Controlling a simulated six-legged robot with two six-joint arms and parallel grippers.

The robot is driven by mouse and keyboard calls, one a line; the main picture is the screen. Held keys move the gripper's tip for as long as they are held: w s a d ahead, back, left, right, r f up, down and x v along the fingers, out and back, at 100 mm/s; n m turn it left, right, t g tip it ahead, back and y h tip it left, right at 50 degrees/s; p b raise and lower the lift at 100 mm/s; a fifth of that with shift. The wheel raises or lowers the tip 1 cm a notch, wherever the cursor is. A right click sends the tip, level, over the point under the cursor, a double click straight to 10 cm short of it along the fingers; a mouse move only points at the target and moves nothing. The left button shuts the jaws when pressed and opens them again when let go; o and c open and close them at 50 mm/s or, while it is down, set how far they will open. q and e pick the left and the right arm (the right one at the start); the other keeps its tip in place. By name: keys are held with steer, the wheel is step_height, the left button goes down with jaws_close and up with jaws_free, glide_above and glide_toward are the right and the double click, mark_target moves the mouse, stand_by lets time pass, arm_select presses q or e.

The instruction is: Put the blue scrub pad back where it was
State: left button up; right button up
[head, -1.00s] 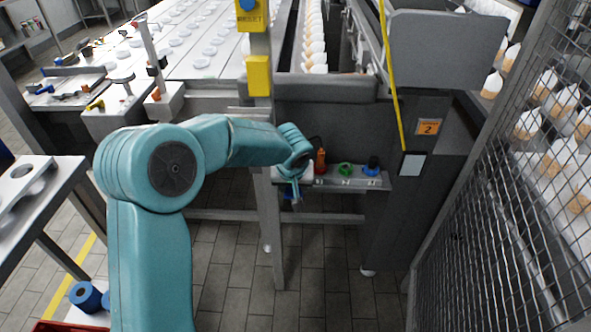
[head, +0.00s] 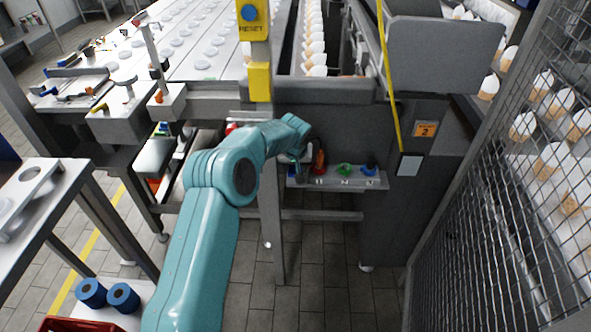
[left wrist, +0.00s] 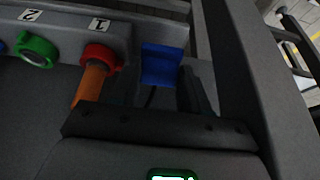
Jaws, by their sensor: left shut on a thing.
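The blue scrub pad (left wrist: 163,66) sits between the dark fingers of my left gripper (left wrist: 166,88) in the left wrist view. The gripper is shut on it. The pad is at the end of a grey shelf (left wrist: 75,25), beside a red ring (left wrist: 100,56) marked 1. I cannot tell whether the pad touches the shelf. In the head view my left gripper (head: 298,172) is at the left end of that shelf (head: 350,184), partly hidden by my arm; the pad is not clear there. My right gripper is not in view.
An orange-handled item (head: 319,160) stands in the red ring, close to my gripper. A green ring (head: 344,169) and a blue item (head: 370,165) are farther right on the shelf. A grey frame post (head: 270,200) stands just left. A mesh fence (head: 500,220) is at right.

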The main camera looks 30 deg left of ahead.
arm_select(q)
steer(key=shift+f, duration=0.95)
steer(key=shift+w+a+f, duration=0.1)
steer(key=shift+w+f, duration=0.1)
steer(key=o, duration=0.7)
steer(key=shift+f, duration=0.1)
steer(key=shift+c, duration=0.2)
